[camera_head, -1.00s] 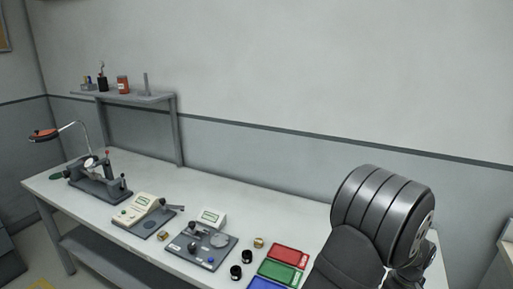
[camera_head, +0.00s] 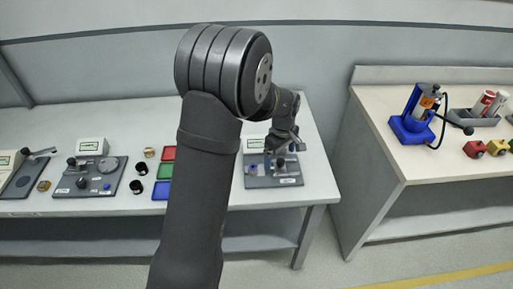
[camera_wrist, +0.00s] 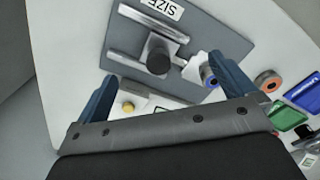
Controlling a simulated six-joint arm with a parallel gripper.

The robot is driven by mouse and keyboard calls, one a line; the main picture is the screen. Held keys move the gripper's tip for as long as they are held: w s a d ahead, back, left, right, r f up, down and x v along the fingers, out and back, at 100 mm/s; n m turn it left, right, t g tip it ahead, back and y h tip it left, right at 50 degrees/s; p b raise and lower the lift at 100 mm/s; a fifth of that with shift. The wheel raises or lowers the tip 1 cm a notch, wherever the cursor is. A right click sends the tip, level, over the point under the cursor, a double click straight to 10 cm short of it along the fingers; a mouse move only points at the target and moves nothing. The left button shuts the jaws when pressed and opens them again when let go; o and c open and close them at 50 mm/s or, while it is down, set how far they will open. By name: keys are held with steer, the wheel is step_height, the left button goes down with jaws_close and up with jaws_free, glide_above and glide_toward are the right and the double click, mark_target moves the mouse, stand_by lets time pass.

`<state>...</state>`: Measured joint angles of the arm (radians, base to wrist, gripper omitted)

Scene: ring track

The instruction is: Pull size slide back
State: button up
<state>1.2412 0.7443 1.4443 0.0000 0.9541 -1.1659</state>
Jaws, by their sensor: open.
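The size gauge is a grey plate (camera_head: 258,182) at the right end of the bench, partly hidden by my arm. In the wrist view its plate (camera_wrist: 205,38) carries a white SIZE label (camera_wrist: 162,8) and light rails. A slide with a round black knob (camera_wrist: 158,62) sits on the plate between the rails. My gripper (camera_head: 286,143) is above the gauge. In the wrist view the blue fingers of my gripper (camera_wrist: 163,70) are wide apart, one on each side of the knob, with nothing held. Contact with the knob cannot be told.
Red (camera_head: 168,153), green (camera_head: 165,170) and blue (camera_head: 161,190) trays lie left of my arm. Another grey plate device (camera_head: 72,184) stands further left. A separate bench on the right holds a blue press (camera_head: 412,128) and a red toy (camera_head: 474,149).

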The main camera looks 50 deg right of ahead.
step_height(320, 180, up, 15)
steer(key=m, duration=0.8)
glide_above(280, 161)
step_height(280, 161, down, 10)
steer(key=shift+r, duration=0.1)
steer(key=shift+r, duration=0.1)
step_height(280, 161, up, 10)
steer(key=shift+w, duration=0.1)
